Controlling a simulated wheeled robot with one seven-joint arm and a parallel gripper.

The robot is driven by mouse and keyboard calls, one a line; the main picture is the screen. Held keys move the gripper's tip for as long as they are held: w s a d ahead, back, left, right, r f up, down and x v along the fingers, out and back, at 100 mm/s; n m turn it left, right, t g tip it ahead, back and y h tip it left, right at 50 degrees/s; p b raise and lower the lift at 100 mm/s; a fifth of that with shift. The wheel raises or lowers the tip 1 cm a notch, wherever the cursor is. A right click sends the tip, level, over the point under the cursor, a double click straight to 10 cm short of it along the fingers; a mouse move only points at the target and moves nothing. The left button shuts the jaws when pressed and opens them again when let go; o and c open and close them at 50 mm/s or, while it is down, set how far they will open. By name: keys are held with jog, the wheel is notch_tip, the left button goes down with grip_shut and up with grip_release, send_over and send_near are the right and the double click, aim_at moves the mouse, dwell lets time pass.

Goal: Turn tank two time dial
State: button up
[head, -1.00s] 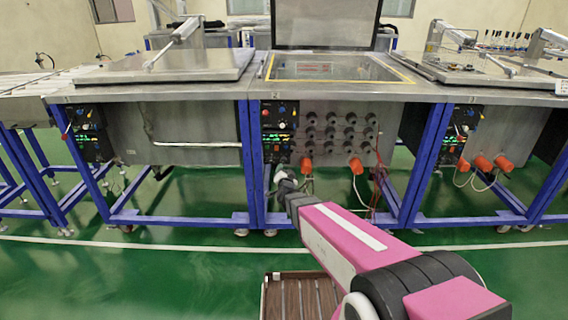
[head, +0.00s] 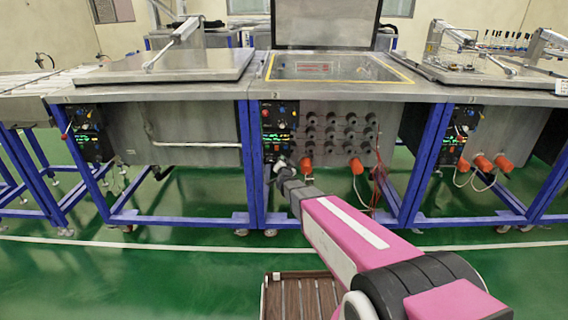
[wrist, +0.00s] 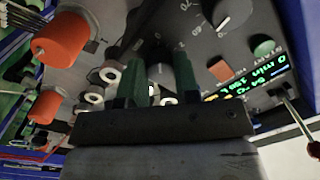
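Tank two (head: 340,90) is the middle tank, with its lid raised at the back. Its dark control panel (head: 279,118), with lit displays, is on the left of its front. In the wrist view the panel (wrist: 195,40) shows a dark dial (wrist: 160,68) with markings around it. My gripper (head: 280,165) is at the lower part of this panel. In the wrist view my gripper (wrist: 157,75) has its two green fingers apart, one on each side of the dial. I cannot tell whether they touch it.
In the wrist view another dial (wrist: 232,14), an orange button (wrist: 221,69), a green button (wrist: 263,46) and a lit display (wrist: 247,86) are close by. Orange plugs (wrist: 60,36) stick out at left. Green floor (head: 150,275) is clear in front.

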jog(key=shift+m, duration=0.4)
jog(key=shift+a+f+m+t+h, duration=0.15)
jog(key=shift+m+h, duration=0.25)
jog(key=shift+m, duration=5)
jog(key=shift+d+r+m+t+h, duration=0.15)
jog(key=shift+m+h, duration=0.25)
jog(key=shift+m, duration=5)
jog(key=shift+a+f, duration=0.1)
jog(key=o, duration=0.9)
